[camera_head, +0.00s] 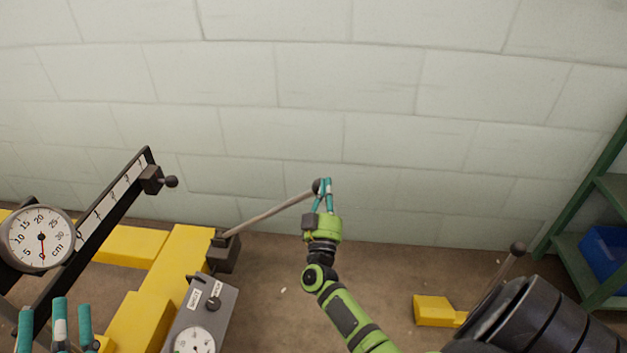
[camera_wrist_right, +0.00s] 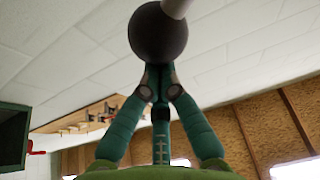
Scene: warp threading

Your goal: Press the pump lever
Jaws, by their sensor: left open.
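The pump lever (camera_head: 270,214) is a grey rod in the head view. It rises to the right from a dark block (camera_head: 224,252) beside the yellow frame and ends in a dark ball knob (camera_head: 317,186). My right gripper (camera_head: 325,182) is at that knob, its fingers drawn together. In the right wrist view the knob (camera_wrist_right: 159,32) sits just beyond the converging fingertips and appears to touch them; the fingers do not wrap around it. My left gripper (camera_head: 57,306) is at the lower left with its teal fingers spread, empty, far from the lever.
A yellow frame (camera_head: 180,262) carries a round cm dial (camera_head: 41,239), a slanted black scale bar (camera_head: 100,220) and a grey control box (camera_head: 215,310). At right are another ball-topped rod (camera_head: 517,249), a yellow block (camera_head: 433,310) and a green shelf (camera_head: 585,250) with a blue bin (camera_head: 606,252). A block wall stands behind.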

